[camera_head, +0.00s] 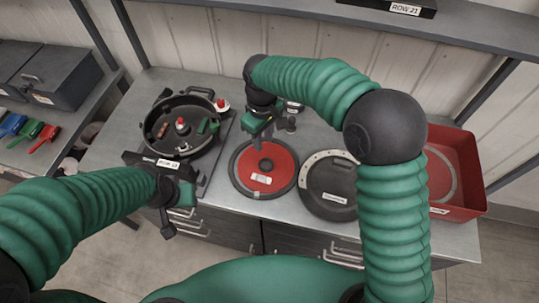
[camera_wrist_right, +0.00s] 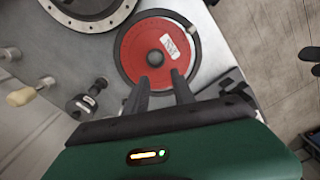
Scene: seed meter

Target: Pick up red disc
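The red disc (camera_head: 276,178) lies flat on the metal bench, with a dark hub in its middle and a white label. It also shows in the right wrist view (camera_wrist_right: 135,58). My right gripper (camera_head: 262,146) is over the far-left edge of the disc. In the right wrist view its two fingers (camera_wrist_right: 161,82) are apart with nothing between them, pointing at the dark hub. Whether the fingertips touch the disc cannot be told. My left gripper (camera_head: 172,205) is near the bench's front edge, by the black seed meter housing (camera_head: 163,153); its fingers are not clear.
A dark round cover (camera_head: 319,201) lies right of the disc. A red bin (camera_head: 470,205) stands at the bench's right end. A small dark fitting (camera_wrist_right: 82,104) stands near the disc. A side shelf at left holds a grey case (camera_head: 70,88) and colored tools.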

